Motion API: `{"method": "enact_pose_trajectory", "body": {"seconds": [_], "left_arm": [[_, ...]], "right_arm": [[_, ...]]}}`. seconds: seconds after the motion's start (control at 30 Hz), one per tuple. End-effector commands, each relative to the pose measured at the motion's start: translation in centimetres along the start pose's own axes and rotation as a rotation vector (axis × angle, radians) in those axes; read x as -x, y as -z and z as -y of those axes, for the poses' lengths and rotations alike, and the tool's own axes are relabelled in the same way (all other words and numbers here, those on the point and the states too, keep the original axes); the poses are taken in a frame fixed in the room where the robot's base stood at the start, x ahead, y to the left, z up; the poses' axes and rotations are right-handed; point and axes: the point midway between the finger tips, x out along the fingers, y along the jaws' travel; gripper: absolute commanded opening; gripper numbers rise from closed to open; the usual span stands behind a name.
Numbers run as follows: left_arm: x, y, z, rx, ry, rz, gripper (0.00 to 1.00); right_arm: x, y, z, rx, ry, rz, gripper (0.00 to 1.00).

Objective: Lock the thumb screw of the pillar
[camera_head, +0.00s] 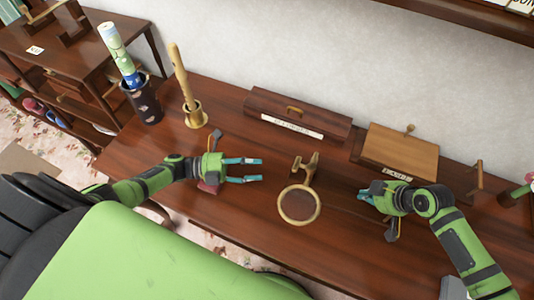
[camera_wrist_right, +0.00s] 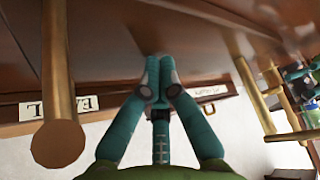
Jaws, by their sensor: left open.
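A brass piece stands on the wooden table, with a round ring with a dark centre (camera_head: 299,205) and a short upright with a cross-piece (camera_head: 305,168) behind it. It looks like the pillar, but I cannot make out its thumb screw. My left gripper (camera_head: 257,170) is open and empty, to the left of the upright and apart from it. My right gripper (camera_head: 364,194) is to the right of the ring, apart from it. In the right wrist view its fingers (camera_wrist_right: 153,65) meet at the tips with nothing seen between them. Brass rods (camera_wrist_right: 61,110) flank it there.
A tall brass rod in a holder (camera_head: 195,113) and a dark cup with a rolled paper (camera_head: 144,103) stand at the table's left. A long dark box (camera_head: 297,113) and a lighter wooden box (camera_head: 401,148) lie along the wall. The table's front middle is clear.

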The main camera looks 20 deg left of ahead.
Motion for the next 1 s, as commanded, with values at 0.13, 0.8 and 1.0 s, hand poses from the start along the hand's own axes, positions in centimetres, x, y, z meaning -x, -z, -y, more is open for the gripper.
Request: {"method": "enact_pose_trajectory", "body": {"seconds": [0.13, 0.8, 1.0], "left_arm": [[0.0, 0.0, -0.1, 0.0, -0.001, 0.0, 0.44], [-0.1, -0.1, 4.0, 0.0, 0.0, 0.0, 0.44], [-0.1, -0.1, 5.5, 0.0, 0.0, 0.0, 0.44]], "right_arm": [[-0.4, -0.8, 0.4, -0.003, 0.01, 0.018, 0.0], [3.6, 2.0, 0.1, -0.001, 0.003, 0.005, 0.0], [5.0, 3.0, 0.1, 0.0, 0.002, 0.003, 0.0]]}}
